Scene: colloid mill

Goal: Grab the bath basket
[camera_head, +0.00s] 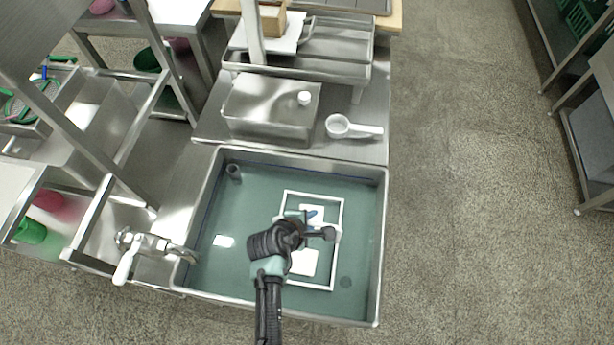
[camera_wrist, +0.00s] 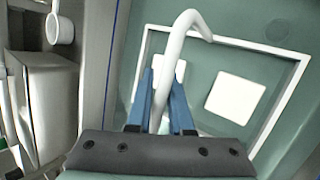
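The bath basket (camera_head: 338,258) is a white rectangular frame standing in the water-filled sink, with pale square patches inside its outline. In the wrist view its thick white handle (camera_wrist: 176,46) rises and bends over to the right. My gripper (camera_wrist: 163,84) has its two blue fingers on either side of this handle, with the handle passing between them. A gap shows beside the right finger, so the fingers look open around the handle. In the head view my dark wrist and gripper (camera_head: 312,222) cover the basket's left middle and hide most of the handle.
The steel sink (camera_head: 382,235) has raised rims around the basket. A tap with a white lever (camera_head: 127,262) stands at its left front. A steel box (camera_head: 270,108) and a white ladle (camera_head: 345,127) lie on the counter behind. Open floor is at the right.

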